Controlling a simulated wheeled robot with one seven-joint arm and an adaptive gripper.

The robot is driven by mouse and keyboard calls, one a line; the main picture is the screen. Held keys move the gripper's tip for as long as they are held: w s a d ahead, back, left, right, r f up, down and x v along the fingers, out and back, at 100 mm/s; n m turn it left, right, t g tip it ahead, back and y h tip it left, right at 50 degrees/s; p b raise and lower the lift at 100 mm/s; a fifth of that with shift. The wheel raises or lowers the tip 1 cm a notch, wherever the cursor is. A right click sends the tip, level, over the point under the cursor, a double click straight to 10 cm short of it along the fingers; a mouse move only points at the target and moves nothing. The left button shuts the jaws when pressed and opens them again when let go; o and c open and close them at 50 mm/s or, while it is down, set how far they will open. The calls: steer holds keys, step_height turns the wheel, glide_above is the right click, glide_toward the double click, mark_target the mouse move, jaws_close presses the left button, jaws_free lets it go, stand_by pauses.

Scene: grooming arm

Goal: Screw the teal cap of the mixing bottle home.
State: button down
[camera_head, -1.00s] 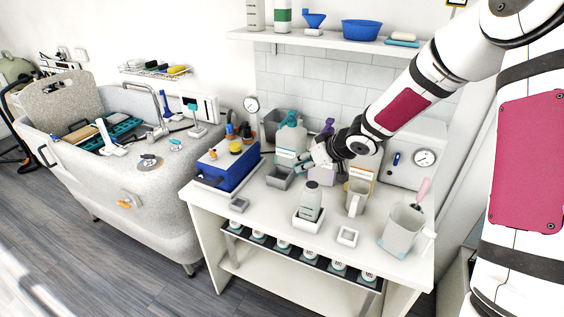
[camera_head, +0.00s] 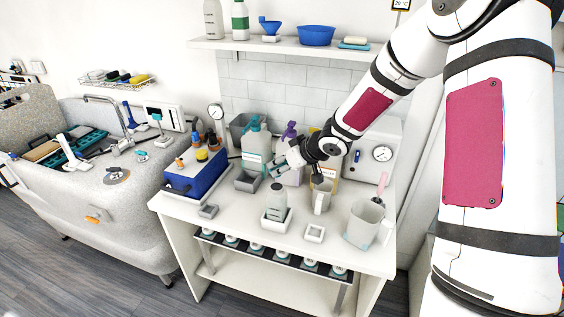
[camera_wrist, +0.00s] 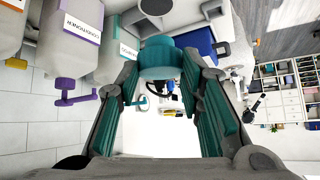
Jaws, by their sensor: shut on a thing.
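My gripper (camera_head: 273,166) reaches in from the right above the worktop. In the wrist view its teal-padded fingers (camera_wrist: 160,70) are shut on the teal cap (camera_wrist: 158,56), a thick round disc held at the fingertips. The mixing bottle, which I take to be the small pale bottle with a grey top (camera_head: 277,198), stands upright in a white square holder (camera_head: 276,225). The gripper appears above and behind it in the head view, apart from it. A grey round thing (camera_wrist: 155,6) shows at the wrist view's top edge; I cannot tell whether it is this bottle.
A large teal-topped bottle (camera_head: 256,147) and a purple-topped pump bottle (camera_head: 290,150) stand close behind the gripper. A grey tray (camera_head: 248,181), blue box (camera_head: 196,175), beige jug (camera_head: 321,196) and grey pitcher (camera_head: 362,228) surround the holder. A small empty white holder (camera_head: 315,234) stands to its right.

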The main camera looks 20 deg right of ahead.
steer(key=shift+w+f+b, duration=0.1)
steer(key=shift+f+b, duration=0.5)
steer(key=shift+f, duration=1.4)
steer(key=shift+p, duration=0.55)
stand_by(0.5)
steer(key=shift+f+b, duration=0.3)
steer(key=shift+f, duration=0.85)
stand_by(0.6)
steer(key=shift+s+a+m, duration=0.2)
steer(key=shift+a+m, duration=0.05)
steer(key=shift+m, duration=0.05)
steer(key=shift+s+a+m+t+h+p, duration=0.1)
steer(key=shift+a+m+t+h+p, duration=0.15)
steer(key=shift+m+h, duration=0.6)
steer(key=shift+a+m+t+h+p, duration=0.1)
steer(key=shift+m+t+h+p, duration=0.1)
steer(key=shift+m+h, duration=0.6)
steer(key=shift+d+f+m, duration=0.1)
steer(key=shift+m, duration=0.25)
